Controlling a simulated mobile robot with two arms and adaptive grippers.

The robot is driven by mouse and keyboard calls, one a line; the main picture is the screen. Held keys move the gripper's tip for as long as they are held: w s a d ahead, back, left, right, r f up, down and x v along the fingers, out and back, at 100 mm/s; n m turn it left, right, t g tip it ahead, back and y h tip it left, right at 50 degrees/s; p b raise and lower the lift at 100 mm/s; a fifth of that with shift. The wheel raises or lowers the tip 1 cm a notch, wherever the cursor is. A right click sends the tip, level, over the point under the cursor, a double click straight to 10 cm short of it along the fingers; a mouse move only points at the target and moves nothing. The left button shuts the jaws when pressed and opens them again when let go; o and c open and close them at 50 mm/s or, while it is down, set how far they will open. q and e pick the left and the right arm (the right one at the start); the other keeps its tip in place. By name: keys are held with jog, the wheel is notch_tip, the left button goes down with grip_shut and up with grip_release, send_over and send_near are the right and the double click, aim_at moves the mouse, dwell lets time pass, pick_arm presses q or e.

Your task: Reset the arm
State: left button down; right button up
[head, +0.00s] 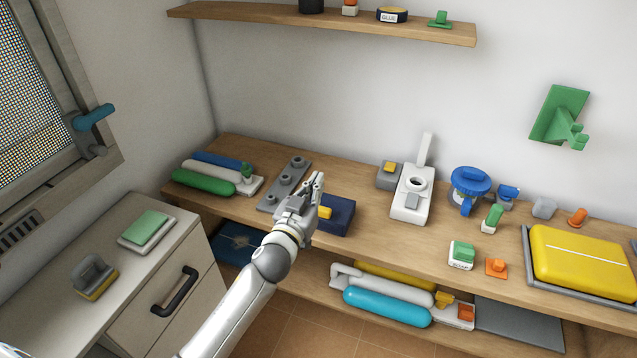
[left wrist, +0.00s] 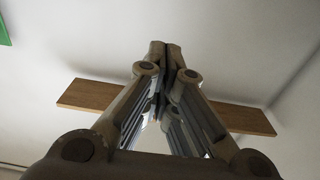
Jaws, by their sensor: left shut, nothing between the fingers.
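My left gripper (head: 313,187) is raised in front of the wooden bench, and its arm comes in from the bottom left of the head view. In the left wrist view its fingers (left wrist: 165,50) meet at the tips, shut with nothing between them. In the head view it overlaps a dark blue box (head: 338,215) with a yellow part and a grey bar with round knobs (head: 287,181). I cannot tell how far above the bench it is. My right gripper is not in view.
The long bench (head: 385,248) holds a white device (head: 411,195), a blue-lidded jar (head: 468,185) and a yellow case (head: 580,262). A wall shelf (head: 330,24) runs above. A drawer cabinet (head: 150,272) stands at left. A lower shelf holds bottles (head: 385,306).

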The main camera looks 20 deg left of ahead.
pick_arm(q)
jog(key=s+f+b, duration=0.2)
jog(key=s+f, duration=0.1)
jog(key=s, duration=0.5)
jog(key=s+f+g, duration=0.3)
jog(key=s+f, duration=0.1)
jog(key=f, duration=0.8)
jog(key=s+a+f+m+g, duration=0.1)
jog(key=s+f+g, duration=0.15)
jog(key=f, duration=0.85)
jog(key=s+f+g, duration=0.3)
jog(key=s+f, duration=0.1)
jog(key=f, duration=0.8)
jog(key=s+f+g, duration=0.3)
jog(key=s+f, duration=0.4)
jog(key=s, duration=0.5)
jog(key=s+a+f+g, duration=0.1)
jog(key=s+f+g, duration=0.2)
jog(key=s+f, duration=0.4)
jog(key=s+f+m+g, duration=0.1)
jog(key=s+f+g, duration=0.2)
jog(key=s+f, duration=0.5)
jog(key=s, duration=0.9)
jog(key=shift+s+a+y, duration=0.2)
jog(key=shift+s+y, duration=0.05)
jog(key=shift+y, duration=0.05)
